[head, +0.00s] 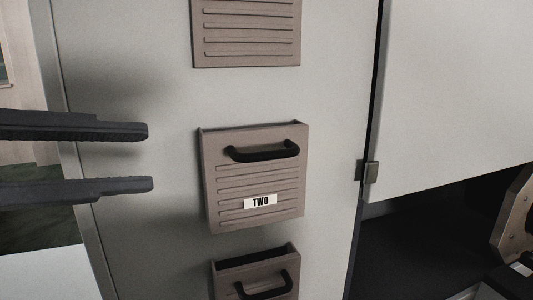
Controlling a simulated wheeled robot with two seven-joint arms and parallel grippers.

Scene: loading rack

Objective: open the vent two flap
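The vent two flap (225,205) is a brown slatted panel with a white "TWO" label (260,201) and a black bar handle (263,152) near its top. It sits in the middle of the grey panel. Its top edge stands slightly out from the panel, with a narrow dark gap behind it. My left gripper (151,158) is open and empty, to the left of the flap and apart from it, about level with the handle. My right gripper is not in view.
Another slatted vent (246,35) is above. A lower vent flap (256,263) with a black handle has its top tilted out. A light cabinet door (455,90) with a hinge or latch (371,171) is at right, above a dark opening. The grey panel (160,235) is bare left of the flaps.

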